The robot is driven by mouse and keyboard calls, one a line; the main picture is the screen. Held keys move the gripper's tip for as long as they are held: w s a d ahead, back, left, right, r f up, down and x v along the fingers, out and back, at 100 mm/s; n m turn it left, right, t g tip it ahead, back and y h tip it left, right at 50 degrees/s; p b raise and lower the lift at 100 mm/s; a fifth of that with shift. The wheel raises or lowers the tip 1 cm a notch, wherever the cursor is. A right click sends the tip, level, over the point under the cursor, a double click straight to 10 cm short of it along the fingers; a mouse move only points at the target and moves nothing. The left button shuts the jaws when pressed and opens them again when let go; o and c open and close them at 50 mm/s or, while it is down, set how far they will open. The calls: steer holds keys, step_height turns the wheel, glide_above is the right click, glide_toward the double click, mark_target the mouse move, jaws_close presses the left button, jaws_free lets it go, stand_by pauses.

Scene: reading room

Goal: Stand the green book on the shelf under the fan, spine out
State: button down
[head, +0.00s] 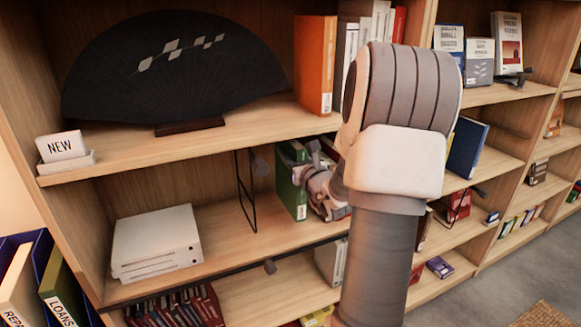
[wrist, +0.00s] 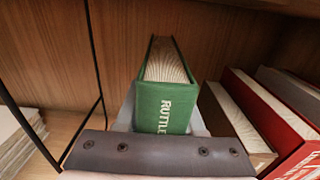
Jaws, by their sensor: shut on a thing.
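The green book (head: 292,182) stands upright on the shelf under the black fan (head: 170,70). In the wrist view the green book (wrist: 165,107) shows its spine, lettered "RUTTL…", facing me, with its page edges on top. My gripper (head: 310,180) is shut on the book, with a pale finger on each side of it in the wrist view (wrist: 162,115). The lower part of the spine is hidden behind the dark gripper bar. I cannot tell whether the book's base touches the shelf board. The shelf (head: 222,222) has bare board left of the book.
A black wire bookend (head: 247,192) stands left of the green book. A white stack of volumes (head: 155,240) lies farther left. In the wrist view a brown book (wrist: 235,125) and a red book (wrist: 270,115) stand close on the right. The upper shelf board is overhead.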

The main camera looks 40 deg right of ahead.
steer(key=shift+f+b, duration=0.6)
steer(key=shift+f, duration=1)
steer(key=shift+f, duration=0.2)
steer(key=c, duration=0.5)
jaws_free()
steer(key=shift+f, duration=0.1)
steer(key=p+v, duration=0.1)
steer(key=v, duration=1.1)
steer(key=shift+a+p, duration=0.1)
steer(key=shift+p, duration=0.3)
steer(key=shift+r, duration=0.3)
